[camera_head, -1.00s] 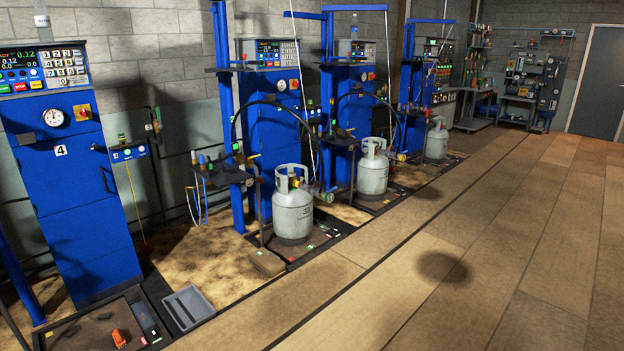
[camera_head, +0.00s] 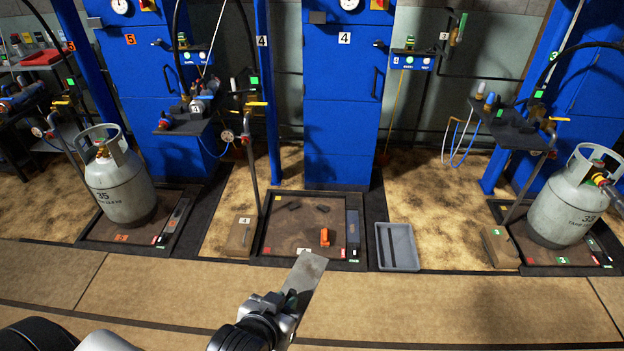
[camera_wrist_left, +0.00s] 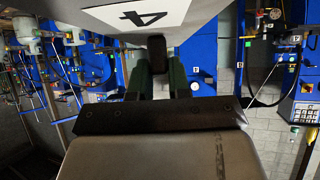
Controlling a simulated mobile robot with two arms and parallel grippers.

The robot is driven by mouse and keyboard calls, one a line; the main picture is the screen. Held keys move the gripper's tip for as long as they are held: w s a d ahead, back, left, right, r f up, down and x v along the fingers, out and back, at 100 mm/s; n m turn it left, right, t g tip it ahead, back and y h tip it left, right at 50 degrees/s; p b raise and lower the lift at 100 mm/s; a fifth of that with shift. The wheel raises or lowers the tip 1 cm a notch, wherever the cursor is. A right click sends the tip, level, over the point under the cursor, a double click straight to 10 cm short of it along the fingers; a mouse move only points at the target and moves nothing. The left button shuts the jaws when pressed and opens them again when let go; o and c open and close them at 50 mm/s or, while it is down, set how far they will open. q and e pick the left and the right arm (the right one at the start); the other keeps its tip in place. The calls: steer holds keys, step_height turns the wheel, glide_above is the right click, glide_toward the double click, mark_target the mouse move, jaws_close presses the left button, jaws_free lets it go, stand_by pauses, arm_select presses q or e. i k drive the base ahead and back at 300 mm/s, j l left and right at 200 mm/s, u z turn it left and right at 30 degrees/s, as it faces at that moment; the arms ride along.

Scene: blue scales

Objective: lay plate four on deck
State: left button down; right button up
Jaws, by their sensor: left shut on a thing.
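My left gripper (camera_head: 290,302) is shut on plate four (camera_head: 306,272), a thin grey plate that sticks out beyond the fingers. In the left wrist view, the green fingers (camera_wrist_left: 158,82) grip the plate by a dark tab, and its grey face (camera_wrist_left: 205,20) carries a white label with a 4. In the head view the plate appears over the floor in front of station four. The station's deck (camera_head: 283,236) is a low dark platform before the blue cabinet marked 4. An orange object (camera_head: 324,237) and small dark pieces lie on it. My right gripper is not in view.
A grey tray (camera_head: 397,246) stands right of the deck and a tan block (camera_head: 240,236) left of it. Gas cylinders stand on the neighbouring decks, one left (camera_head: 122,190) and one right (camera_head: 565,208). A thin upright pipe rises by the deck's left side. The front floor is clear.

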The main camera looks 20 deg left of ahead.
mark_target(295, 229)
steer(key=i+u, duration=0.2)
steer(key=i, duration=0.25)
steer(key=i+l+u, duration=0.15)
steer(key=i, duration=0.3)
steer(key=i+l+u, duration=0.2)
steer(key=i, duration=0.25)
steer(key=i+l+u, duration=0.2)
steer(key=i, duration=0.2)
steer(key=j, duration=0.1)
